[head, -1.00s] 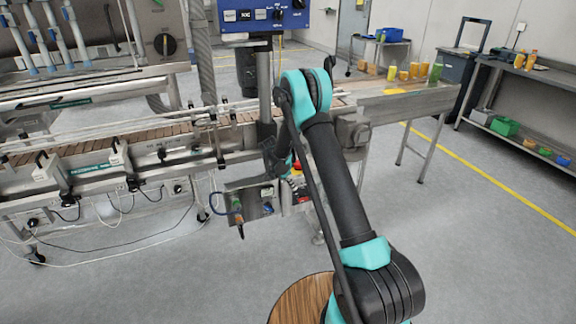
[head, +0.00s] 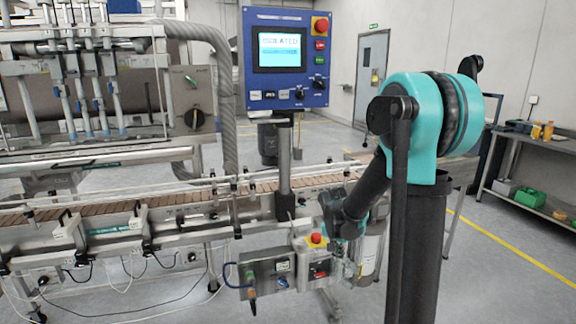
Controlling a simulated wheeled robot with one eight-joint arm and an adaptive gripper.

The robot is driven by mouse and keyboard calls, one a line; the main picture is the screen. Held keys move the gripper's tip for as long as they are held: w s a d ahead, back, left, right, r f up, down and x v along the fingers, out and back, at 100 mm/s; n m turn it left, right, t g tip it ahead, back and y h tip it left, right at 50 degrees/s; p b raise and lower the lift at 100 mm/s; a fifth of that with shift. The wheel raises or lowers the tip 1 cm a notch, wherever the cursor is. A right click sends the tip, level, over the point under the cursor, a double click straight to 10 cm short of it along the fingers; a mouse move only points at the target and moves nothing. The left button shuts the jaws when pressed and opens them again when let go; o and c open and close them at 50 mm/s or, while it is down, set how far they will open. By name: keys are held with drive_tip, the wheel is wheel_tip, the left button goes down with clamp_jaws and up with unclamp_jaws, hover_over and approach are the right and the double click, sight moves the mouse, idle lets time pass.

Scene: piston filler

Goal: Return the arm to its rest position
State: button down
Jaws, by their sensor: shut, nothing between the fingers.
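My arm rises at the right of the head view, with its teal elbow (head: 430,125) high and the forearm bent down to the left. The wrist (head: 345,222) is in front of the conveyor. My gripper (head: 349,270) hangs below it, small and hard to make out, beside the control boxes. It looks shut, with nothing seen in it. The grey box with a red switch (head: 320,269) is just left of the gripper. A red mushroom button (head: 316,239) sits on top of it. I cannot tell whether the gripper touches anything.
The blue control panel (head: 286,58) shows "ISOLATED" on its screen. The slatted conveyor (head: 180,212) runs behind the boxes. A pale cylinder (head: 370,252) stands right of the gripper. A workbench (head: 540,150) is at the far right. Open floor lies at the lower right.

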drive_tip(key=s+d+n+t+y, duration=0.1)
drive_tip(key=s+n, duration=0.5)
drive_tip(key=s, duration=1.5)
drive_tip(key=shift+s+d+t+y, duration=0.25)
drive_tip(key=shift+d+t+y, duration=0.05)
drive_tip(key=shift+d+y, duration=0.1)
drive_tip(key=shift+a, duration=0.1)
